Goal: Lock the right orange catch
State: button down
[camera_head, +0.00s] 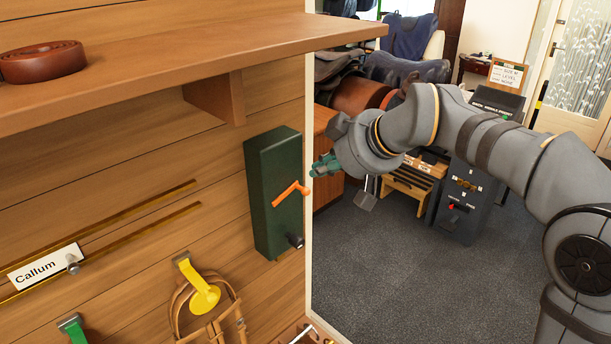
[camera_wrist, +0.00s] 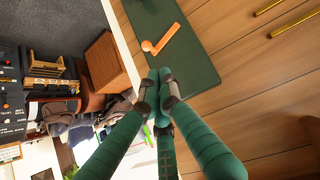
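One orange catch (camera_head: 291,193) sits on the front of a dark green box (camera_head: 275,160) fixed to the wooden wall. Its lever slants up to the right in the head view. In the wrist view the catch (camera_wrist: 161,40) lies on the green panel (camera_wrist: 190,62), beyond my fingertips. My gripper (camera_head: 318,168) has teal fingers and is just right of the box in the head view, apart from the catch. In the wrist view its fingertips (camera_wrist: 159,76) are drawn together with nothing between them. No second orange catch shows.
A dark knob (camera_head: 295,240) sticks out at the box's lower right. A wooden shelf (camera_head: 190,60) overhangs above. Yellow (camera_head: 204,298) and green (camera_head: 72,328) hooks, brass rails and a name tag (camera_head: 45,266) are on the wall. Open floor (camera_head: 400,270) lies to the right.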

jog(key=p+x, duration=0.2)
jog(key=x, duration=0.6)
jog(key=shift+w+f, duration=0.1)
jog(key=shift+f, duration=0.05)
